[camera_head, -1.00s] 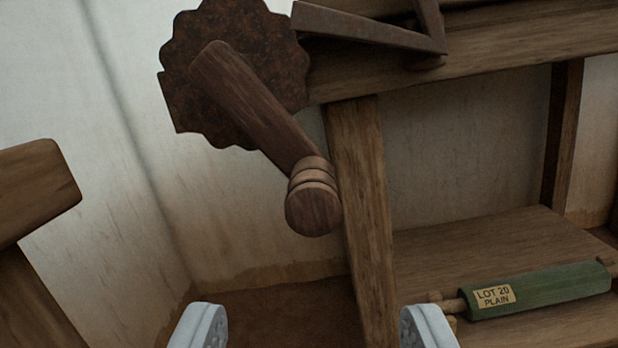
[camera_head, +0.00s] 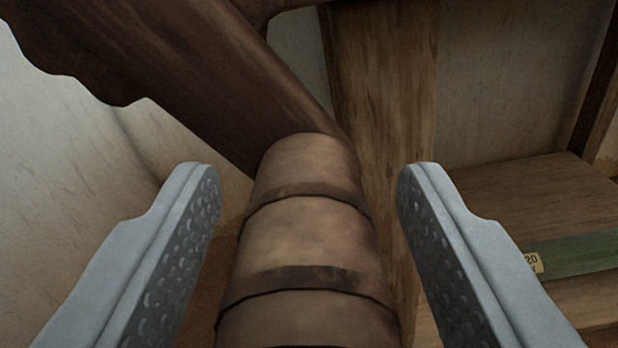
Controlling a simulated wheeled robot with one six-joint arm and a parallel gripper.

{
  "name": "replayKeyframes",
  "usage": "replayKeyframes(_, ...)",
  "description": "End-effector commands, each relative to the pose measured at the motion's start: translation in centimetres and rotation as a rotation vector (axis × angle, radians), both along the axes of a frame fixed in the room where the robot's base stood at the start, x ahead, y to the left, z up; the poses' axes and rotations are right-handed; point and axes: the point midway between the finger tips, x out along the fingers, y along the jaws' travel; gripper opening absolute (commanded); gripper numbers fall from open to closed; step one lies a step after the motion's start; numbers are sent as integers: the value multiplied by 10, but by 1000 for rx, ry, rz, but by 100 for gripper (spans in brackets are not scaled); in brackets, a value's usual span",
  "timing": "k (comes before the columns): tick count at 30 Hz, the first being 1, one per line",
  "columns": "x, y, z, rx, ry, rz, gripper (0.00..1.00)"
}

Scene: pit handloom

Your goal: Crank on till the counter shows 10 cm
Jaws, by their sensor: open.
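The crank's wooden knob (camera_head: 310,235), ringed with dark grooves, fills the lower middle of the view. It points toward me and lies between the two fingers of my gripper (camera_head: 308,200). The gripper is open, with a gap on each side of the knob at the fingertips. The dark wooden crank arm (camera_head: 200,75) runs from the knob up to the left. Part of the dark, scalloped ratchet wheel (camera_head: 65,50) shows at the upper left. The counter is not in view.
A wooden loom post (camera_head: 385,110) stands just behind and right of the knob. A pale wall is behind at the left.

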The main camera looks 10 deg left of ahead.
Motion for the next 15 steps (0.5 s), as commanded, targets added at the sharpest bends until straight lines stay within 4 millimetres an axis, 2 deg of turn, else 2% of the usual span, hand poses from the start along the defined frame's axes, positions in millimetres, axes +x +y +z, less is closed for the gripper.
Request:
replayKeyframes(6,0,0,0,0,0,0,52)
replayKeyframes(14,0,0,0,0,0,0,1)
replayKeyframes(15,0,0,0,0,0,0,0)
